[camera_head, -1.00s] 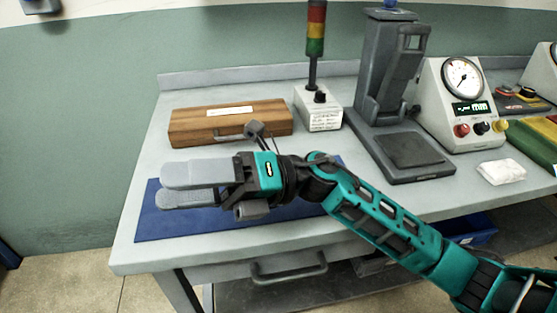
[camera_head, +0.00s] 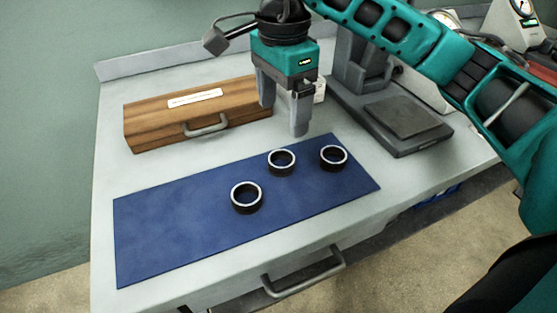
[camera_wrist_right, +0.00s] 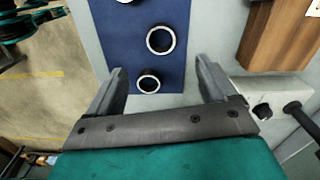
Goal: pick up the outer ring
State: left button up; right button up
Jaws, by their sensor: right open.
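Three dark rings with bright rims lie flat and apart on a blue mat (camera_head: 165,235). In the head view they are a left ring (camera_head: 247,197), a middle ring (camera_head: 281,161) and a right ring (camera_head: 333,157). I cannot tell which one is the outer ring. My right gripper (camera_head: 283,115) points down, open and empty, above the mat's back edge, behind the middle ring. In the right wrist view one ring (camera_wrist_right: 148,82) shows between the open fingers (camera_wrist_right: 160,68), and a larger-looking ring (camera_wrist_right: 160,40) lies beyond. My left gripper is not in view.
A wooden case (camera_head: 195,112) with a handle stands behind the mat, close to the right gripper. A grey press stand (camera_head: 400,120) is at the right. A small control box (camera_wrist_right: 270,100) shows in the wrist view. The mat's left part is clear.

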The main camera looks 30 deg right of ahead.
aim_at(282, 154)
notch_tip(282, 154, down, 11)
jog(key=shift+w+r, duration=0.1)
dwell(0.4)
jog(key=c, duration=1.2)
